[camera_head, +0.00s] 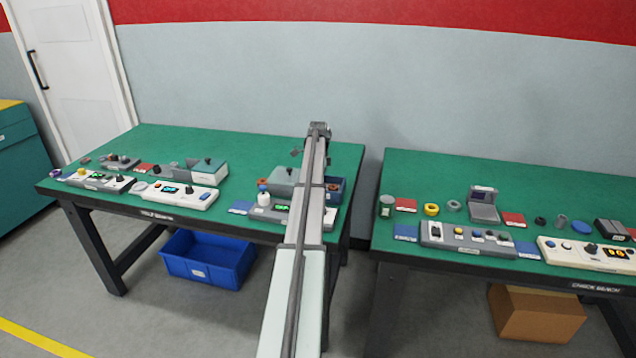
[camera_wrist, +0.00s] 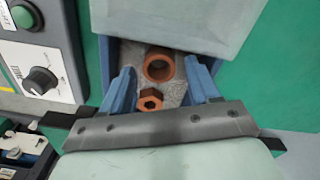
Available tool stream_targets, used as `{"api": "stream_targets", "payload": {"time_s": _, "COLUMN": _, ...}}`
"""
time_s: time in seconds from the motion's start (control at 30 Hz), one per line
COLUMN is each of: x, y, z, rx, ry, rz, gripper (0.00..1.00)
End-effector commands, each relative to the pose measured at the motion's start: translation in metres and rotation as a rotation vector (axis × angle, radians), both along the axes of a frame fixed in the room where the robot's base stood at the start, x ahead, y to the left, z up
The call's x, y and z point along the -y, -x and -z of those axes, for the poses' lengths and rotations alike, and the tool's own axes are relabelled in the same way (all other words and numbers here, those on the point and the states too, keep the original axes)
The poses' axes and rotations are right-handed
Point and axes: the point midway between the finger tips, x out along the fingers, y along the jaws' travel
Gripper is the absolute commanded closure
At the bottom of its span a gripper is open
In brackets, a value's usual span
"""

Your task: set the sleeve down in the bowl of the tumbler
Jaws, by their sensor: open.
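An orange-brown ring (camera_wrist: 159,67), which looks like the sleeve, stands open end up in a blue-walled container (camera_wrist: 105,62) with a mottled grey floor, apparently the bowl of the tumbler. A smaller orange hexagonal piece (camera_wrist: 150,103) lies just below the ring in the wrist view. My gripper (camera_wrist: 160,72) is open, with one blue finger on each side of the ring. I cannot tell whether the fingers touch it. In the head view the blue container (camera_head: 337,198) shows beside my arm, and my gripper is hidden there.
A pale grey block or lid (camera_wrist: 180,22) covers the container's far end. A control panel with a green button (camera_wrist: 23,17) and a black knob (camera_wrist: 41,80) is at left. Green bench surface is clear at right.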

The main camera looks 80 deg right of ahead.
Motion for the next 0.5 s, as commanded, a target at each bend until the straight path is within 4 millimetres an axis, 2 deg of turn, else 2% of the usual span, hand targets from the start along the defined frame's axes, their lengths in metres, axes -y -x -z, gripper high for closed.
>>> {"api": "stream_targets", "payload": {"time_s": 0.5, "x": 0.001, "y": 0.0, "z": -0.09, "rx": 0.001, "ry": 0.002, "rz": 0.0, "gripper": 0.39}}
